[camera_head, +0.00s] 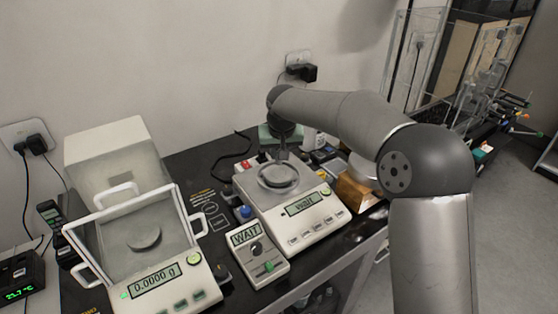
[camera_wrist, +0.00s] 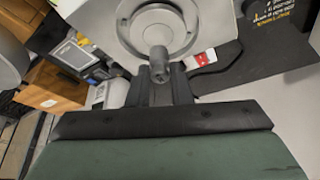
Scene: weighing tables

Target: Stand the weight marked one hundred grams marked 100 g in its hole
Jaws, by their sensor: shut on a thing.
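My gripper (camera_wrist: 160,90) is shut on a small grey cylindrical weight (camera_wrist: 158,62), which shows between the fingertips in the wrist view. Its marking cannot be read. In the head view my gripper (camera_head: 283,153) is over the round pan (camera_head: 278,181) of the right-hand balance (camera_head: 300,220), whose display reads "wait". The pan also shows beyond the weight in the wrist view (camera_wrist: 145,12). I cannot tell whether the weight touches the pan. A wooden block (camera_head: 355,195) stands right of the balance, partly behind my arm, and at the left of the wrist view (camera_wrist: 50,88). Its holes are not clear.
A second balance (camera_head: 160,280) with a glass shield stands at left, reading 0.0000 g. A small box (camera_head: 257,255) marked WAIT stands in front of the right balance. Small boxes (camera_head: 322,155) lie behind the wooden block. A dark cable (camera_head: 235,148) lies behind the balance.

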